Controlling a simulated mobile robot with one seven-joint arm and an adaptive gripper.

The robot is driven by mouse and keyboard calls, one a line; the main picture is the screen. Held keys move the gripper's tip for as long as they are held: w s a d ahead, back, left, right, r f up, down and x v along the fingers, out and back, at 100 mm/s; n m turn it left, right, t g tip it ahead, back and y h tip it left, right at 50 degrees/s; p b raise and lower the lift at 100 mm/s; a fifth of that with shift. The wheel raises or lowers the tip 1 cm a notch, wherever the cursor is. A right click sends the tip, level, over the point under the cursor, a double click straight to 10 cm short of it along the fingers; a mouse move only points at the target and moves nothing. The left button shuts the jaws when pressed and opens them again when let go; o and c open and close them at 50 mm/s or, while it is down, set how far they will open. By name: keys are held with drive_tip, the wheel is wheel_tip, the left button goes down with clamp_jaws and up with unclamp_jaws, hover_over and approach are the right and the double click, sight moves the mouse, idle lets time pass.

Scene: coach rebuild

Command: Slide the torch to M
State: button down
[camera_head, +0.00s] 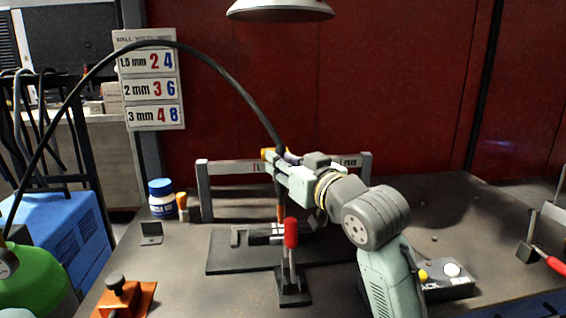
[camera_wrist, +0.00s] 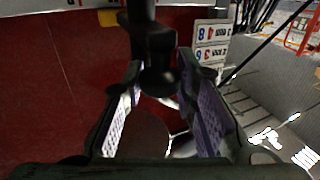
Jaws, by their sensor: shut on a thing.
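The torch (camera_head: 280,205) hangs upright, with its black cable (camera_head: 215,68) arching in from the left. Its lower end is above the dark plate on the bench. My gripper (camera_head: 282,172) is shut on the torch, in front of the grey crossbar (camera_head: 228,166). In the wrist view, the black torch body (camera_wrist: 157,45) runs between the two fingers of my gripper (camera_wrist: 160,105). A letter that looks like L shows on the crossbar left of the gripper, and small lettering shows at its right end. The bar's middle is hidden by my gripper, and I cannot make out an M.
A red-handled clamp (camera_head: 291,235) stands close in front of the torch. A dark plate (camera_head: 225,262) lies below. A lamp (camera_head: 281,10) hangs above.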

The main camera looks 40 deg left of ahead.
drive_tip(key=c, duration=1.3)
unclamp_jaws()
drive_tip(key=v, duration=1.2)
